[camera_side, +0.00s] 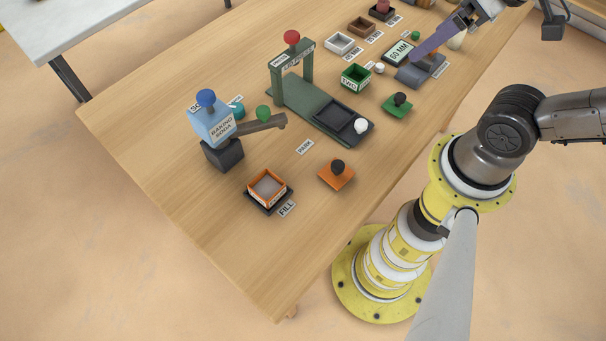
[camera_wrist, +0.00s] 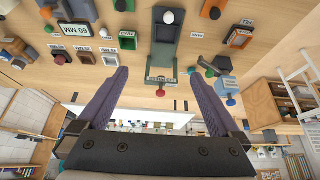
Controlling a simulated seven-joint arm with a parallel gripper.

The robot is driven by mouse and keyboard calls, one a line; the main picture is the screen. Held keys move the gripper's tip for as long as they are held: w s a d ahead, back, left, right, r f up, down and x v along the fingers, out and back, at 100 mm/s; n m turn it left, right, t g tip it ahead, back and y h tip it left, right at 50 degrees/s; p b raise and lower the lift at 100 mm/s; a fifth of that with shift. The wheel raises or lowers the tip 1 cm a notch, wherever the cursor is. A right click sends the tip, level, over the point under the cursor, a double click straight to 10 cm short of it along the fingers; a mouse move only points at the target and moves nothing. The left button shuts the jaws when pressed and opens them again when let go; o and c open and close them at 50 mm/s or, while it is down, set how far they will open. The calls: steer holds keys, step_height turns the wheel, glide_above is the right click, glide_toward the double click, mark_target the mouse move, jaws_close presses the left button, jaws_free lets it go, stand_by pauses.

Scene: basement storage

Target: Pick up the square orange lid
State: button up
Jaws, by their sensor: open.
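The square orange lid (camera_side: 327,180) lies flat on the wooden table near its front edge, with a dark round knob on top. In the wrist view the lid (camera_wrist: 221,4) is partly cut off at the top edge, its dark knob towards the camera. My gripper (camera_side: 418,56) is at the upper right of the side view, far from the lid, above the grey block area. Its purple fingers stand wide apart and empty in the wrist view (camera_wrist: 158,75). Only one finger shows clearly in the side view.
An orange open box (camera_side: 252,193) stands left of the lid by the FILL label. A green press frame (camera_side: 277,80) and a blue baking soda dispenser (camera_side: 211,125) stand behind. A green lid (camera_side: 392,110) lies to the right. Bare table surrounds the orange lid.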

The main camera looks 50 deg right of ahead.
steer(key=n+g, duration=0.6)
steer(key=n, duration=1.1)
glide_above(337, 166)
step_height(337, 166, down, 14)
steer(key=f, duration=0.7)
steer(key=shift+s+d+f, duration=0.15)
steer(key=shift+s+f, duration=0.05)
steer(key=shift+f, duration=0.1)
steer(key=shift+w+f, duration=0.15)
steer(key=shift+f, duration=1.3)
steer(key=shift+w+f, duration=0.1)
steer(key=shift+f, duration=1.35)
